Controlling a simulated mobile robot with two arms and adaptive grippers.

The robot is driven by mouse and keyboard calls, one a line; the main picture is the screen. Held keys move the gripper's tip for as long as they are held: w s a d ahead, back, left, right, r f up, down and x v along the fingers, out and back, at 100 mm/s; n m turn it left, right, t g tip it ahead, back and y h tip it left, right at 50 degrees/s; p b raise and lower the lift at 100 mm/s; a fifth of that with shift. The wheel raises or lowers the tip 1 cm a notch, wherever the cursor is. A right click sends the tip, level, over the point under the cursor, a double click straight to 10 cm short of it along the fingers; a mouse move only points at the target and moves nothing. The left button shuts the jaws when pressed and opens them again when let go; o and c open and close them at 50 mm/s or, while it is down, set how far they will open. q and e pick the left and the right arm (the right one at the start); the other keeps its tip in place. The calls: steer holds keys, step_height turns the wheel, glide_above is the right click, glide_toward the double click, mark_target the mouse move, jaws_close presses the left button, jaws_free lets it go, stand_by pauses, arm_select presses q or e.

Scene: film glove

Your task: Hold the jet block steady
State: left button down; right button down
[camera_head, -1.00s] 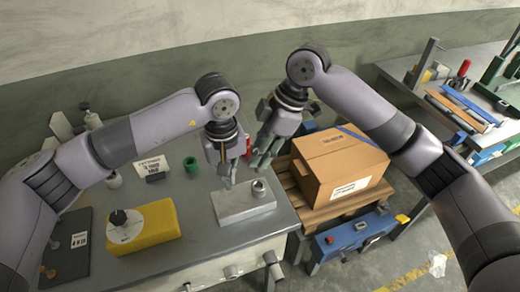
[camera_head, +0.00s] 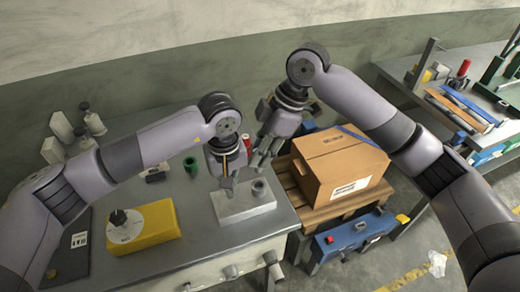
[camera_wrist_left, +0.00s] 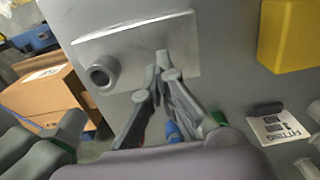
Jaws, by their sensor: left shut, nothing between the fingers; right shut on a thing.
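The jet block (camera_head: 245,206) is a pale grey rectangular block lying on the grey bench near its right end. A short hollow grey cylinder (camera_head: 259,188) stands on its right part; both also show in the left wrist view, the block (camera_wrist_left: 125,40) and the cylinder (camera_wrist_left: 102,74). My left gripper (camera_head: 228,196) points down at the block's left part, shut and empty. In the left wrist view its fingertips (camera_wrist_left: 166,68) overlap the block's edge; contact is unclear. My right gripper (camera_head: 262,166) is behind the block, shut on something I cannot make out.
A yellow block (camera_head: 155,222) with a black knob stands left on the bench. A green cup (camera_head: 191,166) and a red object (camera_head: 247,145) stand further back. A cardboard box (camera_head: 340,170) sits on a pallet at right. Bench surface between yellow and grey blocks is clear.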

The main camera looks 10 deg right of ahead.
mark_target(232, 201)
arm_select(q)
step_height(232, 201, down, 4)
steer(key=shift+s+f, duration=0.1)
steer(key=shift+f, duration=0.1)
stand_by(0.5)
